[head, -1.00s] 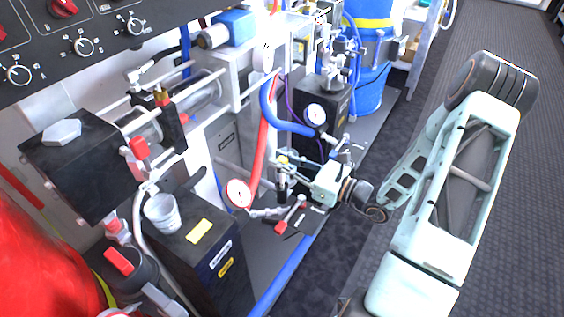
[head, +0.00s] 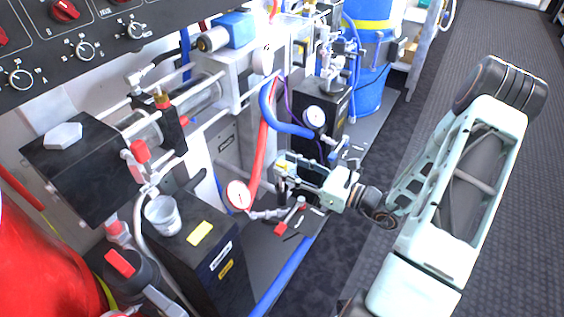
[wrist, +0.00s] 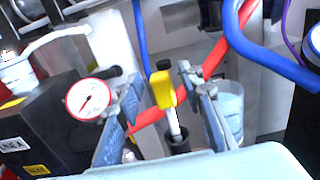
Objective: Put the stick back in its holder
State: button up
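The stick has a yellow grip on a pale rod and stands between my fingers in the wrist view (wrist: 163,90). Its lower end runs into a black round collar (wrist: 179,140), which looks like the holder; how deep it sits I cannot tell. My gripper (wrist: 170,100) is open, with one finger on each side of the yellow grip and a visible gap on both sides. In the head view my gripper (head: 284,172) reaches left at the pipework, and the stick is small and mostly hidden there.
A white pressure gauge (head: 238,195) sits close left of my gripper. Red-handled valve (head: 290,217) lies just below it. Red and blue hoses (head: 285,123) run behind. A black box with a cup (head: 163,215) stands at left. The floor at right is clear.

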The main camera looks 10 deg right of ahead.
jog(key=p+v, duration=0.1)
jog(key=v, duration=0.8)
jog(key=shift+s+d, duration=0.2)
jog(key=shift+p, duration=0.3)
